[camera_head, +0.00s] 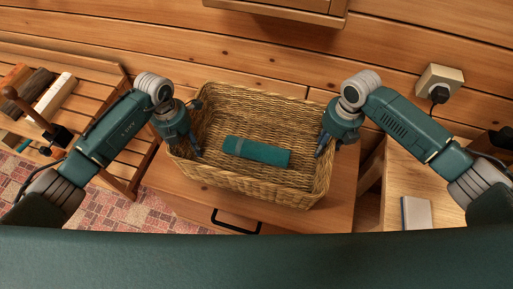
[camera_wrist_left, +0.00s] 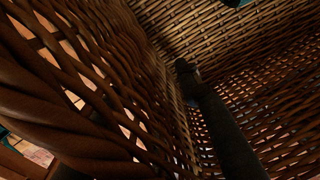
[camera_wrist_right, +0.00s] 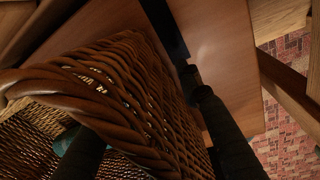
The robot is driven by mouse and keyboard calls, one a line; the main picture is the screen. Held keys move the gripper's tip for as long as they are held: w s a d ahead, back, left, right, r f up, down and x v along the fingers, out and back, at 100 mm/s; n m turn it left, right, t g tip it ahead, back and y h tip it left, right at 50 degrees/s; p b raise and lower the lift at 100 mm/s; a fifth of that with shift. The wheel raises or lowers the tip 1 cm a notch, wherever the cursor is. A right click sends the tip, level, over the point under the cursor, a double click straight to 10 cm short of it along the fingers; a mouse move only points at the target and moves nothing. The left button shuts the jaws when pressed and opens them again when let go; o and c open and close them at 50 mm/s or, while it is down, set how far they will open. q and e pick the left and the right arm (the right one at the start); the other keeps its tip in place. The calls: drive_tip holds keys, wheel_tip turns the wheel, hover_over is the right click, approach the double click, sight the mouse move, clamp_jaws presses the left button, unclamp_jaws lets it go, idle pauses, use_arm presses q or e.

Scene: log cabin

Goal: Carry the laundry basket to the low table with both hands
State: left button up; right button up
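The woven wicker laundry basket (camera_head: 247,187) stands upright on a wooden drawer chest (camera_head: 330,215) and holds a teal folded cloth (camera_head: 257,151). My left gripper (camera_head: 186,148) is at the basket's left wall, with one finger inside; the left wrist view shows the wicker wall (camera_wrist_left: 110,90) beside that finger, and the outer finger is mostly hidden. My right gripper (camera_head: 328,148) is at the right wall. In the right wrist view its fingers stand wide apart on either side of the rim (camera_wrist_right: 95,95). Both grippers look open around the walls.
A slatted wooden rack (camera_head: 120,165) with a few items stands at the left. A light wooden table (camera_head: 405,175) with a grey-white object (camera_head: 416,213) is at the right. A plank wall (camera_head: 180,55) with an outlet box (camera_head: 438,82) is close behind. The chest has a black handle (camera_head: 236,228).

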sight(184, 140)
use_arm(q)
clamp_jaws()
use_arm(e)
clamp_jaws()
use_arm(q)
drive_tip(key=shift+r, duration=0.1)
use_arm(e)
drive_tip(key=shift+r, duration=0.1)
